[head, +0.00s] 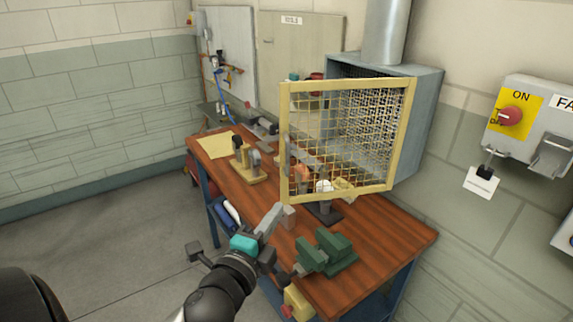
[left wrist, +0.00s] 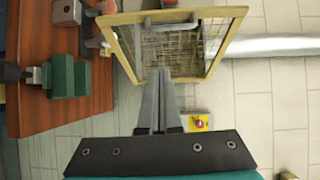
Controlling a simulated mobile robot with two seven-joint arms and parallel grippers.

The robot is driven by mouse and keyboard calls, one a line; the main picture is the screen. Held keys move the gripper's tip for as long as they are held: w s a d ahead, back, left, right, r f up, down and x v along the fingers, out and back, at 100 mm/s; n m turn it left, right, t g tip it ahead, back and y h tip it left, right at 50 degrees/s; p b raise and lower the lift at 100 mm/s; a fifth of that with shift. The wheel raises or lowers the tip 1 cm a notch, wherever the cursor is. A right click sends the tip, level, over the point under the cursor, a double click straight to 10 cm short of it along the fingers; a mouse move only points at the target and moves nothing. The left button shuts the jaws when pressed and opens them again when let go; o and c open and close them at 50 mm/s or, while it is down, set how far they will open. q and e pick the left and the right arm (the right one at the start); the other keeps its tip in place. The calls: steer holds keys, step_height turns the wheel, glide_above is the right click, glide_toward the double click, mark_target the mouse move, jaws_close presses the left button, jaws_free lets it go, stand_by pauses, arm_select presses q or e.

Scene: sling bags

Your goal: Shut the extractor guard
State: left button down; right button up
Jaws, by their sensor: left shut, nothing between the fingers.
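The extractor guard is a yellow-framed wire mesh panel (head: 398,140) that stands open, swung out over the bench from the grey extractor hood (head: 425,120). In the left wrist view the guard's frame (left wrist: 122,50) shows at the top, with a grey bar-like handle (left wrist: 168,27) across it. My left gripper (head: 277,211) is below the guard's lower left corner in the head view, shut and empty. In the left wrist view its fingers (left wrist: 160,76) point toward the guard and overlap the mesh; I cannot tell whether they touch it. My right gripper is not in view.
A wooden bench (head: 385,238) carries a green vise (head: 325,252) near the left gripper, a wooden-based fixture (head: 248,165) and small tools behind the mesh. A switch box with a red knob (head: 510,116) is on the right wall. The floor at left is clear.

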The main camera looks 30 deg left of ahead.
arm_select(q)
steer(key=r, duration=0.2)
steer(key=p, duration=0.2)
glide_toward(289, 173)
steer(key=w+d+r, duration=0.3)
steer(key=w, duration=0.2)
steer(key=shift+w+a+f, duration=0.1)
steer(key=shift+w+a, duration=0.15)
steer(key=shift+a, duration=0.35)
steer(key=shift+w+a+f, duration=0.1)
steer(key=shift+w+a, duration=0.1)
steer(key=shift+a, duration=0.4)
steer(key=shift+w+a, duration=0.35)
steer(key=shift+a, duration=0.15)
steer(key=shift+a, duration=0.1)
